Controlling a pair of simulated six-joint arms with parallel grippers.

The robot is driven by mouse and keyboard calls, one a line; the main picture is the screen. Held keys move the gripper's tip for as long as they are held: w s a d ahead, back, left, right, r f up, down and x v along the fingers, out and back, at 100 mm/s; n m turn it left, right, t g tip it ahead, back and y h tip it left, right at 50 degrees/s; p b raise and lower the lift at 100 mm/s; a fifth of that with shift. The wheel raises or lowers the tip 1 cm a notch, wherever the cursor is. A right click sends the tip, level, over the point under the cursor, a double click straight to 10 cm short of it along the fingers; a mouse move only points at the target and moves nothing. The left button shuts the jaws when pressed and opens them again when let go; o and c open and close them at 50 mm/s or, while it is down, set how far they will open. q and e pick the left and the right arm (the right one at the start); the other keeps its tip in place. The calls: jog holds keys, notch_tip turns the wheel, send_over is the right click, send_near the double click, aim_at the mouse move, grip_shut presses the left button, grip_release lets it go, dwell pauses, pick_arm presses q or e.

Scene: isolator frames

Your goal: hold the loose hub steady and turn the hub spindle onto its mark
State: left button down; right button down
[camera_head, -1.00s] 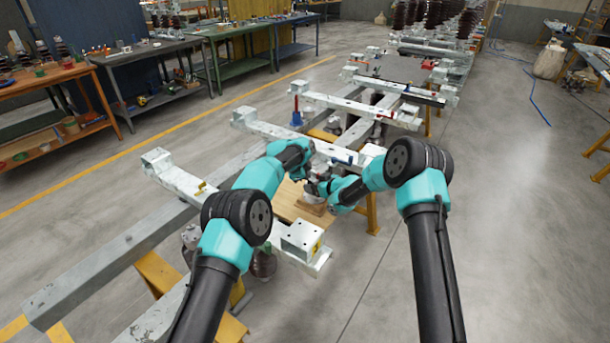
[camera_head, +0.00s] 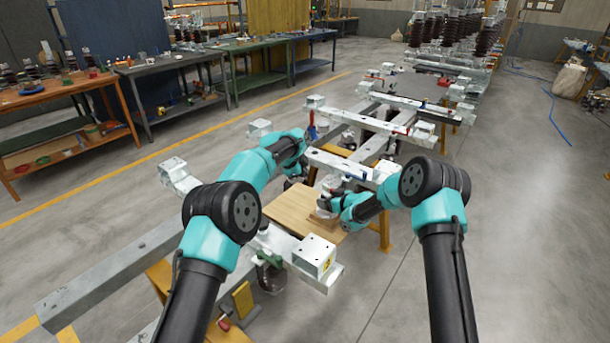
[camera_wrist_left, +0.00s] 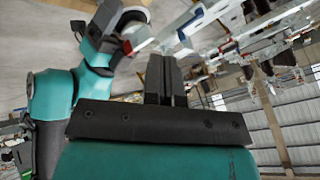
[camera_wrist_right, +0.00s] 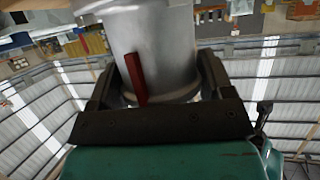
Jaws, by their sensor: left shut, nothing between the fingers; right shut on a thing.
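The loose hub (camera_head: 328,187) is a pale grey metal cylinder standing on a small wooden base on a wooden board (camera_head: 290,205). My right gripper (camera_head: 336,205) is shut on it from the right side. In the right wrist view the hub (camera_wrist_right: 160,35) fills the gap between the fingers (camera_wrist_right: 162,70), with a red strip down its side. I cannot tell the spindle apart from the hub body. My left gripper (camera_head: 292,183) is to the left of the hub and clear of it. In the left wrist view its fingers (camera_wrist_left: 165,70) are together and empty.
White cross beams (camera_head: 342,163) with end blocks run behind the hub. A white block with a yellow label (camera_head: 314,256) stands in front. Workbenches (camera_head: 170,75) line the back left. Open floor (camera_head: 510,220) lies to the right.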

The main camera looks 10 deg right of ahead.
jog(key=shift+f, duration=0.15)
pick_arm(q)
jog(key=w+a+f+m+t, duration=0.1)
jog(key=a+f+m+t, duration=0.35)
jog(key=m, duration=0.55)
pick_arm(e)
jog(key=shift+s, duration=0.1)
jog(key=shift+f, duration=0.1)
pick_arm(q)
jog(key=s+d+m+h, duration=0.1)
jog(key=s+m+h, duration=0.5)
jog(key=s+m, duration=0.5)
jog(key=m, duration=0.5)
jog(key=shift+s+m, duration=0.35)
jog(key=shift+m, duration=0.05)
